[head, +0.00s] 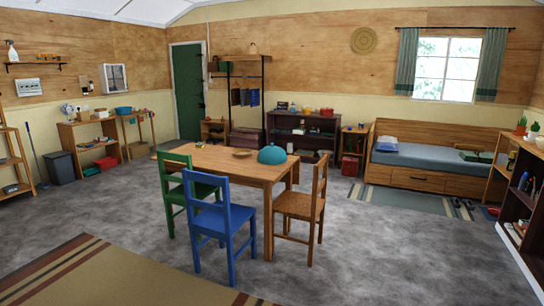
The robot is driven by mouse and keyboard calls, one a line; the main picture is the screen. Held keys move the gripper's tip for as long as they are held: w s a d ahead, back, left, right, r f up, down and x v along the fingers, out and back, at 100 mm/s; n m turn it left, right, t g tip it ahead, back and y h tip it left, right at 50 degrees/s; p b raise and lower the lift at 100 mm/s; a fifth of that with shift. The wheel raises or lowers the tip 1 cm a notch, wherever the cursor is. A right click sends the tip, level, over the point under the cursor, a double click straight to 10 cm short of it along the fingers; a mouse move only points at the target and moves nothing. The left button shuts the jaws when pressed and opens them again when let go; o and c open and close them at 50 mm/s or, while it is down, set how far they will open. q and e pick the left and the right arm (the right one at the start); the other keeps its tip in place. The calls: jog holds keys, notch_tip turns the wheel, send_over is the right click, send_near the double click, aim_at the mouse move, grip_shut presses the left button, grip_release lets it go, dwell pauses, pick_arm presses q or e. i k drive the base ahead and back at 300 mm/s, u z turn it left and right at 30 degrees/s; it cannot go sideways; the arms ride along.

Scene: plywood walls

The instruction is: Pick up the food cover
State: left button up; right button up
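The food cover (272,155) looks like a teal dome with a small knob on top. It sits on the wooden table (222,166), towards the table's right end. What lies under the dome is hidden. Neither of my grippers shows in the head view. The table stands some way off, across the grey floor.
A blue chair (222,221), a green chair (176,180) and a brown chair (303,204) stand around the table. A small dish (242,153) lies left of the dome. A striped rug (100,272) covers the near left floor. Grey floor (400,260) is clear at the right front.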

aim_at(272, 155)
jog(key=z, duration=1)
jog(key=k, duration=1.3)
jog(key=z, duration=0.7)
jog(key=i, duration=1.5)
jog(key=u, duration=0.65)
jog(key=i, duration=3.1)
jog(key=u, duration=0.5)
jog(key=i, duration=3.05)
jog(key=u, duration=0.4)
jog(key=i, duration=1.45)
jog(key=u, duration=0.55)
jog(key=i, duration=1.3)
jog(key=u, duration=0.5)
